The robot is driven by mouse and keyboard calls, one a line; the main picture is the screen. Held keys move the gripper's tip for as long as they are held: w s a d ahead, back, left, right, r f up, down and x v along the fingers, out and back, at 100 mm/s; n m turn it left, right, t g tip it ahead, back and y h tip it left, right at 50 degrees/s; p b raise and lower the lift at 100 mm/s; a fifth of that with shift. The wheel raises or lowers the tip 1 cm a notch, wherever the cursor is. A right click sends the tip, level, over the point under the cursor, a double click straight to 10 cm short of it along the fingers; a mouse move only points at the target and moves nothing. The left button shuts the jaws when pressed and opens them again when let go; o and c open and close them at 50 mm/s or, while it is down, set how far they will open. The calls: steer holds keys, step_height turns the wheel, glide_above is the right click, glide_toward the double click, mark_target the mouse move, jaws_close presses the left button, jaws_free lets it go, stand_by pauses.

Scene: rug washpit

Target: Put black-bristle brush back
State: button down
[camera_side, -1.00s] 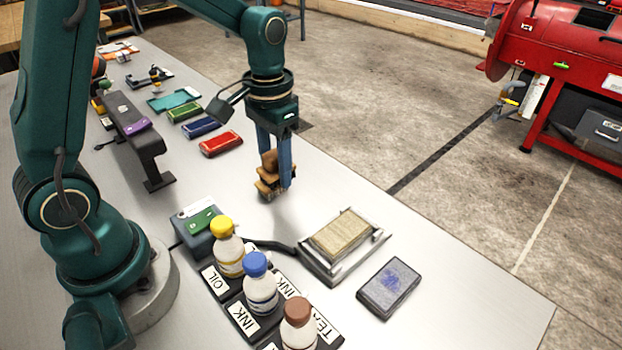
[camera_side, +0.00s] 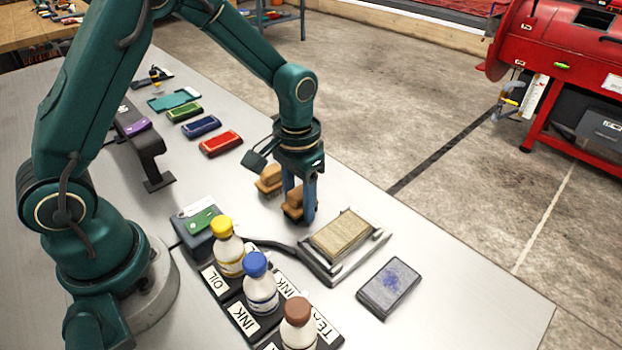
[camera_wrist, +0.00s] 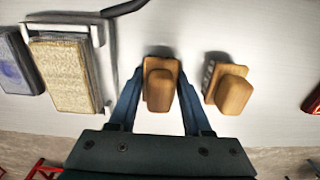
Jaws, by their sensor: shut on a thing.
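My gripper (camera_side: 303,205) is low over the table, its fingers around a wooden-backed brush (camera_side: 292,204) with a rounded brown grip. In the wrist view the gripper (camera_wrist: 160,115) has this brush (camera_wrist: 159,88) between its two blue fingers. A dark edge shows at its far side; its bristles are mostly hidden. I cannot tell whether it touches the table. A second, similar brush (camera_side: 269,180) stands on the table just behind and left of my gripper. The wrist view shows this second brush (camera_wrist: 232,94) to the right, with greyish bristles on its left side.
A metal tray (camera_side: 318,272) with a tan block lies right of my gripper, with a grey pad (camera_side: 388,288) beyond it. Oil and ink bottles (camera_side: 229,250) stand in front. Red (camera_side: 221,143), blue and green pads lie behind left. Some bare table lies around the brushes.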

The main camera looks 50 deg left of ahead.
mark_target(299, 190)
steer(key=shift+c, duration=1.7)
jaws_free()
steer(key=shift+f, duration=0.1)
step_height(299, 190, up, 11)
steer(key=shift+r, duration=0.2)
steer(key=shift+s+r, duration=0.15)
steer(key=shift+r, duration=0.45)
steer(key=s+r+t, duration=0.1)
steer(key=s+t, duration=0.1)
steer(key=s, duration=0.4)
steer(key=s+a+r+t, duration=0.1)
steer(key=s+r+t, duration=0.1)
steer(key=s, duration=0.5)
steer(key=shift+t, duration=0.8)
